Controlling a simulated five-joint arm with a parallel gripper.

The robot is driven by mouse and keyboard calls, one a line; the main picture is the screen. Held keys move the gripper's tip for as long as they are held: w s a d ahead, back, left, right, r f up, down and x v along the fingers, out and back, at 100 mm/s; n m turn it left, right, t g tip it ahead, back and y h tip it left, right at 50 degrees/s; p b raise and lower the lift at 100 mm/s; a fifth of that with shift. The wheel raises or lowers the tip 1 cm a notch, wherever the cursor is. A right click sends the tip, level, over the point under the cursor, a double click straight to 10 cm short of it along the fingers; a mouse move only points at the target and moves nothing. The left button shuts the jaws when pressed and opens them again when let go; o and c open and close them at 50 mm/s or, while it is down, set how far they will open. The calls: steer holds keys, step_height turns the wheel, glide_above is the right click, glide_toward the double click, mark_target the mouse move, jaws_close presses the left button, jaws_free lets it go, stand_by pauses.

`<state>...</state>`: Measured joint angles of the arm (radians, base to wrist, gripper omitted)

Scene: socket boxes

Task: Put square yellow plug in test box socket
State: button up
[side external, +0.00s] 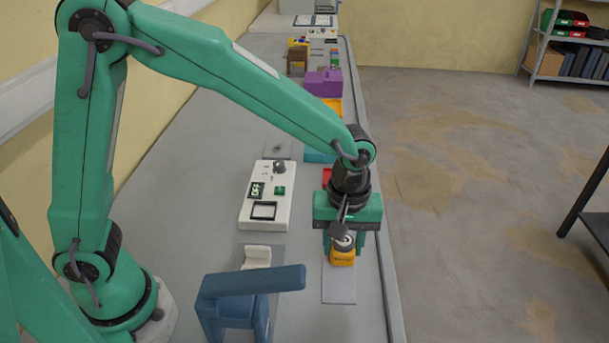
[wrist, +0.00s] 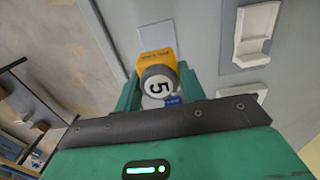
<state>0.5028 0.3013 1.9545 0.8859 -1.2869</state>
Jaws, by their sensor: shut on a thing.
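The yellow plug (side external: 343,259) has a round grey-and-white top and is between the green fingers of my gripper (side external: 345,248), which is shut on it. In the wrist view the plug (wrist: 154,60) shows between the fingertips (wrist: 160,80), with a dark round cap bearing a mark like a 5. The plug is at the far end of a light grey pad (side external: 339,285); I cannot tell whether it touches it. The white test box (side external: 250,222) stands left of my gripper, with a black-framed square socket (side external: 264,211), an OFF display, a green button and a knob.
A blue stand (side external: 232,310) with a raised bar is in the near foreground. A white holder (side external: 257,257) sits between it and the test box. Red, blue, yellow and purple (side external: 323,84) items line the bench behind my gripper. The bench's right edge is close.

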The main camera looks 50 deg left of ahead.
steer(key=w+a, duration=0.3)
steer(key=a, duration=0.9)
glide_toward(264, 211)
steer(key=shift+w+d, duration=0.3)
steer(key=shift+d, duration=0.35)
steer(key=shift+s+a, duration=0.25)
steer(key=shift+a, duration=0.45)
steer(key=shift+f, duration=0.15)
steer(key=shift+f, duration=2.75)
steer(key=shift+d+f, duration=0.1)
steer(key=shift+f, duration=0.2)
steer(key=shift+s, duration=0.1)
